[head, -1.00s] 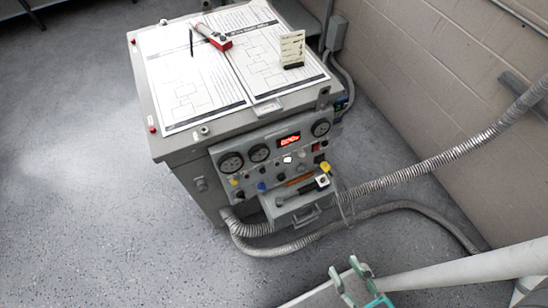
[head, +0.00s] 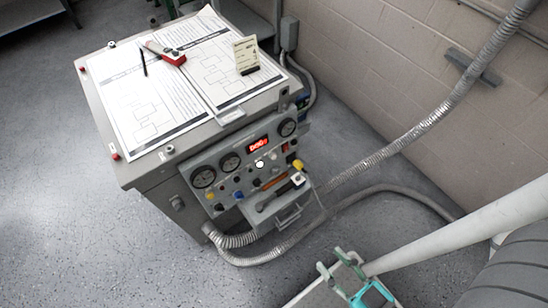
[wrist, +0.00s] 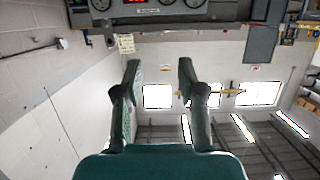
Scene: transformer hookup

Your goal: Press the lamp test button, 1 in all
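The grey control panel (head: 222,183) is on the front of a grey cabinet. It carries round dial gauges, a red lit display (head: 258,144), a bright white round button or lamp (head: 260,163), a blue knob (head: 238,195) and yellow knobs (head: 298,165). Its labels are too small to read, so I cannot tell which control is the lamp test button. My gripper (head: 333,261) is open and empty, in front of and to the right of the panel, apart from it. In the wrist view my gripper (wrist: 159,68) has its fingers spread, with part of the panel (wrist: 160,18) at the top edge.
A grey shelf or drawer (head: 291,213) juts out below the panel, with a dark tool on it. Ribbed conduits (head: 400,140) run from the panel's lower side towards the block wall (head: 385,85). Papers, a red device (head: 170,56) and a small card (head: 246,55) are on the cabinet top.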

